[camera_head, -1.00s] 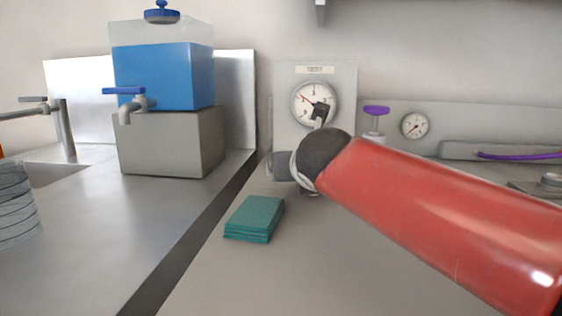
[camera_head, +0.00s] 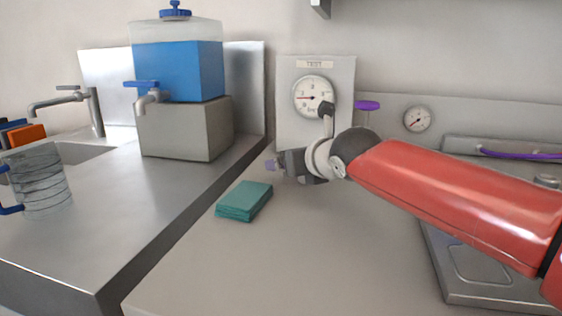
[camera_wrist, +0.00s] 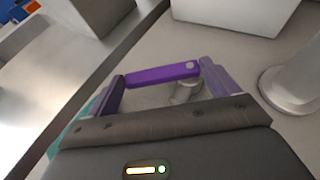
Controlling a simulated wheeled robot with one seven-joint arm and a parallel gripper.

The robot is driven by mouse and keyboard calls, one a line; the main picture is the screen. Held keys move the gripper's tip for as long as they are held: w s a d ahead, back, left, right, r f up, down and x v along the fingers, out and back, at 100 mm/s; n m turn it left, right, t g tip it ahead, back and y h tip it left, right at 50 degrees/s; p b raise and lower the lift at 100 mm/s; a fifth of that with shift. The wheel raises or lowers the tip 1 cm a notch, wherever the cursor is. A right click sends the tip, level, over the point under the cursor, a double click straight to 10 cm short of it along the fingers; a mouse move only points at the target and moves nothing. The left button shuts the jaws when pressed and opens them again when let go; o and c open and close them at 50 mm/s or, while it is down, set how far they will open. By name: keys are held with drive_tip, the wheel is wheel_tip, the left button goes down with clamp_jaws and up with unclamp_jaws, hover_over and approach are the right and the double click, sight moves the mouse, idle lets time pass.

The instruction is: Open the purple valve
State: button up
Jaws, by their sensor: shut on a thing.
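The purple valve's bar-shaped handle (camera_wrist: 162,73) lies between my two fingers in the wrist view, above a small light metal fitting (camera_wrist: 186,90). My gripper (camera_wrist: 164,85) is shut on the handle, with one finger at each end. In the head view my gripper (camera_head: 272,165) is low in front of the gauge panel, left of my red arm, and small purple parts show at its tip. My wrist hides most of the valve body there.
A round gauge (camera_head: 314,96) sits on the upright panel (camera_head: 290,125). Another purple knob (camera_head: 367,105) stands right of it, near a smaller gauge (camera_head: 417,119). A teal stack (camera_head: 244,201) lies on the counter. A blue-filled tank (camera_head: 180,70) stands on a grey block (camera_head: 186,130) at left.

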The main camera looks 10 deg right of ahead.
drive_tip(key=o, duration=1.2)
drive_tip(key=shift+s, duration=0.1)
drive_tip(key=v, duration=0.7)
drive_tip(key=shift+s+d+r, duration=0.1)
drive_tip(key=shift+s+r, duration=0.05)
drive_tip(key=shift+s, duration=0.15)
